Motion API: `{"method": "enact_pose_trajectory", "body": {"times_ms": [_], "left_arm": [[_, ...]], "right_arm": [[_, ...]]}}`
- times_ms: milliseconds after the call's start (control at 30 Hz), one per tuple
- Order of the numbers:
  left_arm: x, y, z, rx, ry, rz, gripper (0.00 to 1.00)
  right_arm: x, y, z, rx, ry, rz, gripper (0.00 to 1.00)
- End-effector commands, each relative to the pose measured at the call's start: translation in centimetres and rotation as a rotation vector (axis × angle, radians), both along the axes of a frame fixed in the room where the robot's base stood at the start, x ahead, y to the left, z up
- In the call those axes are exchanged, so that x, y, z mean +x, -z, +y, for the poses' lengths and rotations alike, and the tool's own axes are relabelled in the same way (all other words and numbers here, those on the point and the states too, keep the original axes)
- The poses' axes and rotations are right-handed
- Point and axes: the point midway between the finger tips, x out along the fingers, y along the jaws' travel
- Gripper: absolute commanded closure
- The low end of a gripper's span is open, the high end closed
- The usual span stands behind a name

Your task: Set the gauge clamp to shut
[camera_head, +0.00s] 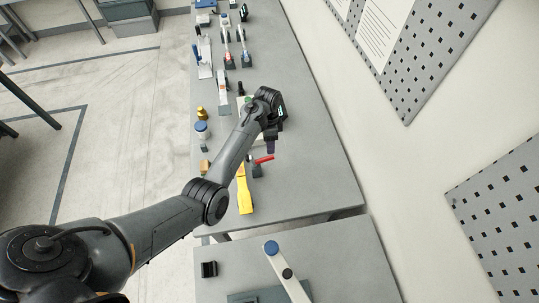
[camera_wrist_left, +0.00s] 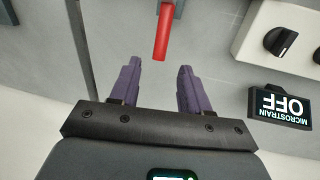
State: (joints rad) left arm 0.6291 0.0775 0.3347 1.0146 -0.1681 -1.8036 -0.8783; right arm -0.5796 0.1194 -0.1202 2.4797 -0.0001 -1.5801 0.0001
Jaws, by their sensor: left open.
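A red lever (camera_head: 264,159), apparently the gauge clamp's handle, sticks out from a small dark body (camera_head: 256,171) near the front of the far table. My left gripper (camera_head: 271,147) is just behind the lever in the head view, pointing down. In the left wrist view the red lever (camera_wrist_left: 163,34) hangs in from the top edge, and its free end lies near the gap between my purple fingertips (camera_wrist_left: 158,66). The fingers are apart with nothing between them. My right gripper does not show.
A white box with a black knob (camera_wrist_left: 280,41) and a display reading MICROSTRAIN OFF (camera_wrist_left: 280,105) are right of the fingers in the wrist view. A yellow tool (camera_head: 244,193) lies near the clamp. Bare tabletop (camera_head: 315,160) lies to the right.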

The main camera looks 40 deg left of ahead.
Motion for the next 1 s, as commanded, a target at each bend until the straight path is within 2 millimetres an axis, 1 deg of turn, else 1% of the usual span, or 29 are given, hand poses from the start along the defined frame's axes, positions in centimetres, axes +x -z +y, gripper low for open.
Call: {"method": "enact_pose_trajectory", "body": {"times_ms": [33,200,400,600,867,900,967,1000], "left_arm": [[-0.2,0.9,-0.1,0.000,0.001,0.005,0.54],[-0.6,3.6,-0.5,0.001,0.001,0.004,0.54],[-0.8,5.9,-0.8,0.001,-0.002,0.001,0.54],[-0.9,6.9,-0.9,0.002,-0.001,0.000,0.54],[-1.0,7.0,-0.9,0.002,-0.002,0.000,0.54],[-1.0,7.0,-0.9,0.002,-0.002,0.000,0.55],[-1.0,7.0,-0.9,0.002,-0.002,0.000,0.64],[-1.0,7.0,-0.9,0.002,-0.002,0.000,0.70]], "right_arm": [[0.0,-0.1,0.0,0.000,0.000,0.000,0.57],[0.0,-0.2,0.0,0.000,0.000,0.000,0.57],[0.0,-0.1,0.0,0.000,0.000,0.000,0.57],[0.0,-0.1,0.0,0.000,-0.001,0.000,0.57],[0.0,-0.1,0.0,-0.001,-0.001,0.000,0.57],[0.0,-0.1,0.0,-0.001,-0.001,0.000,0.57],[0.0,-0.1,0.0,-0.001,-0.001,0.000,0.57],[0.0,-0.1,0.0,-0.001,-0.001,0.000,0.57]]}}
